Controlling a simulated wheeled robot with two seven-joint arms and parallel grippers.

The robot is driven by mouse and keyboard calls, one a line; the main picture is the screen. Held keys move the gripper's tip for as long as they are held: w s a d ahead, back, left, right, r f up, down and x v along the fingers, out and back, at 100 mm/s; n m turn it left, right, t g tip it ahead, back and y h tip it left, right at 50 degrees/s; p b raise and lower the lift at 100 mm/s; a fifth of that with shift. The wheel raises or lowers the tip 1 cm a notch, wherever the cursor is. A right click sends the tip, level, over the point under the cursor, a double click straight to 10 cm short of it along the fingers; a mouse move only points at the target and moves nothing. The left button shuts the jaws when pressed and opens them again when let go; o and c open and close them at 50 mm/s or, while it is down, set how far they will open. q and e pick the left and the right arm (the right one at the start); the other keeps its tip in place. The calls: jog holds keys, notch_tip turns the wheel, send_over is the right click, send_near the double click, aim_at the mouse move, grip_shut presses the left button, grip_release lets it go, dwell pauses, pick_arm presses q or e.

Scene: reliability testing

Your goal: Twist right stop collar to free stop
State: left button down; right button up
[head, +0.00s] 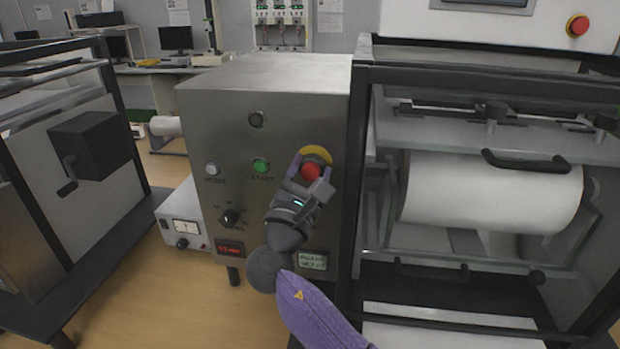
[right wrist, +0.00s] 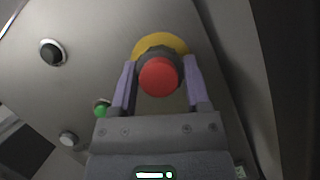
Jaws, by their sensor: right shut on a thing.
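The stop button (head: 311,171) is a red cap on a dark collar over a yellow disc, on the front of a grey metal control box (head: 225,130). In the right wrist view the red cap (right wrist: 158,77) sits between the two purple fingers, with the dark collar (right wrist: 158,52) behind it. My right gripper (head: 311,165) is shut on the stop's collar, one finger on each side. The exact finger contact is partly hidden by the cap. My left gripper is not in view.
The box face also has a green start button (head: 261,165), a white reset button (head: 212,169), a black knob (head: 231,217) and a red display (head: 230,248). A machine frame with a white roll (head: 490,195) stands close on the right. Another red stop button (head: 578,25) is at top right.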

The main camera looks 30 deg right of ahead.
jog(key=shift+m+g, duration=0.3)
jog(key=shift+m, duration=0.6)
